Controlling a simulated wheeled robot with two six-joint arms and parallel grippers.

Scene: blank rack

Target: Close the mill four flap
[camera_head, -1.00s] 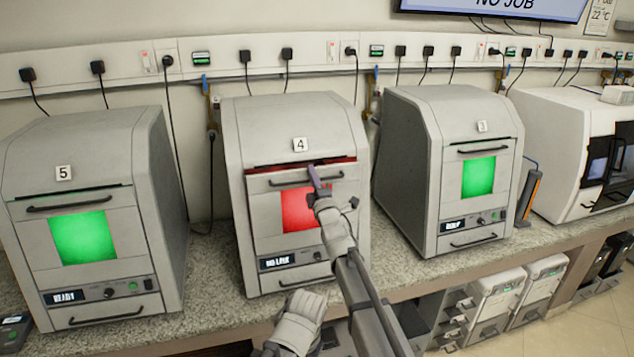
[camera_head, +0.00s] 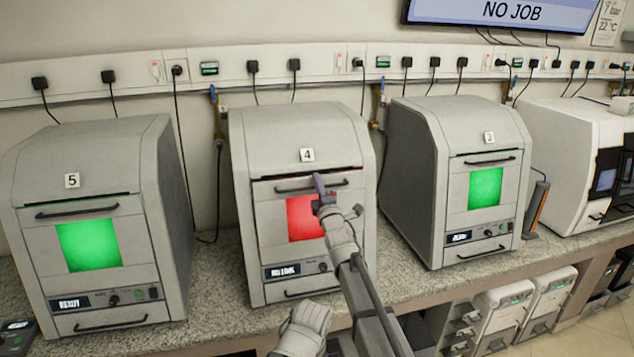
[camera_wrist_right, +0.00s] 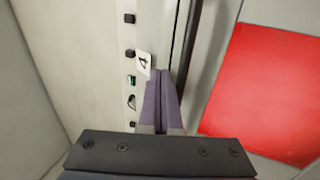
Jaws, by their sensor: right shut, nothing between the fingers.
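Mill four (camera_head: 300,132) stands in the middle of the bench, marked with a "4" label (camera_head: 307,155). Its flap (camera_head: 271,205) carries a dark bar handle (camera_head: 295,187) and a red-lit window (camera_head: 298,222). The flap looks nearly flush with the front, with a thin dark line along its top edge. My right gripper (camera_head: 319,184) is shut and empty, its fingertips at the flap's handle; I cannot tell whether they touch. The fingers (camera_wrist_right: 166,88) also show in the right wrist view beside the handle and red window (camera_wrist_right: 268,95). My left gripper is not in view.
Mill five (camera_head: 85,165) stands to the left and mill three (camera_head: 455,120) to the right, both with green windows. A white machine (camera_head: 575,150) stands farther right. The speckled bench (camera_head: 215,290) has free strips between the mills.

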